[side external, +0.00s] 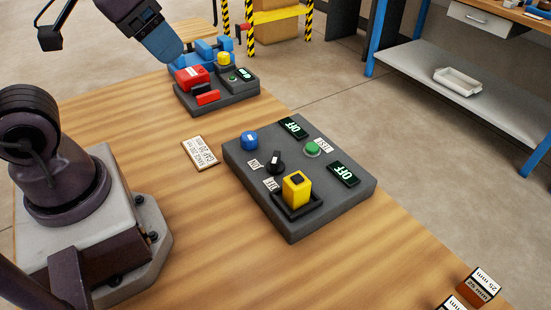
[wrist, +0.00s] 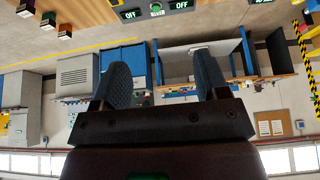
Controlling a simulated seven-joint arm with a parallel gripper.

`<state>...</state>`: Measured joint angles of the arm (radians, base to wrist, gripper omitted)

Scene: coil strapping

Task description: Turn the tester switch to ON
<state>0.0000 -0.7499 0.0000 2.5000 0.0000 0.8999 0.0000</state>
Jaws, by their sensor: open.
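The tester is a dark grey box (side external: 340,205) on the wooden table in the side external view. Its black rotary switch (side external: 276,163) has a white mark and sits near two small white labels; the mark's exact setting is hard to tell. Two displays, one at the back (side external: 293,127) and one at the right (side external: 343,174), read OFF in green. My gripper (side external: 168,48) is high at the upper left, well away from the switch. In the wrist view my gripper's two blue fingers (wrist: 163,75) are wide apart with nothing between them.
The tester also carries a blue button (side external: 249,140), a green button (side external: 312,149) and a yellow block (side external: 296,187) in a black frame. A second device (side external: 217,90) with red and yellow parts stands behind. A white label card (side external: 200,151) lies left of the tester.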

